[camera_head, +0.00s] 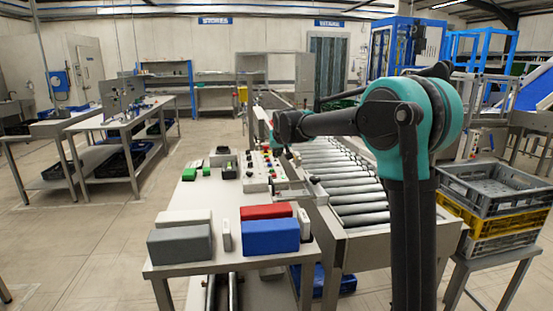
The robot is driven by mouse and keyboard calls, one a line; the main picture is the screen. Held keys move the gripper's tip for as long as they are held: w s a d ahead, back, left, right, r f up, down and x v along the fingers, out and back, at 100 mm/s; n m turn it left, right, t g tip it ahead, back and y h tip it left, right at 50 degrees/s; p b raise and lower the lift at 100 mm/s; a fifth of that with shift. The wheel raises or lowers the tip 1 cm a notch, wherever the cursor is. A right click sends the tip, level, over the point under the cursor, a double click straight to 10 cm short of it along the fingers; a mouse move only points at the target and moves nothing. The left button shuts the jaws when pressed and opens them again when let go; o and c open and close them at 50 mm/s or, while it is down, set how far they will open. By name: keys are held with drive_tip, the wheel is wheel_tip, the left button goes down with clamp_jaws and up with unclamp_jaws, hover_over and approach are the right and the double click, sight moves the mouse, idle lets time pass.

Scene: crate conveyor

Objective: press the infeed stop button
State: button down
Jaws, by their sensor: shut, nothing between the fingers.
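A pale control box (257,184) with several small coloured buttons stands at the far right of the white worktable, beside the roller conveyor. Small red and green spots show on it, but labels are too small to read, so I cannot tell which is the infeed stop button. My arm rises at the right and reaches left over the conveyor. Its wrist is above and just behind the box. My gripper (291,156) is small and mostly hidden by the wrist, at the box's far right side. Its fingers are shut and empty. I cannot tell whether it touches anything.
The roller conveyor (351,186) runs away to the right of the worktable (190,265). Grey, red and blue blocks (270,237) lie at the table's near end. Stacked crates (490,205) stand at the right.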

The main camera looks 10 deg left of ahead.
hover_over(274, 175)
drive_tip(key=f, duration=0.5)
drive_tip(key=shift+s+d+f, duration=0.2)
drive_tip(key=shift+s+f, duration=0.1)
drive_tip(key=shift+f, duration=0.1)
wheel_tip(274, 175, down, 2)
drive_tip(key=shift+s+f, duration=0.1)
drive_tip(key=shift+f, duration=0.8)
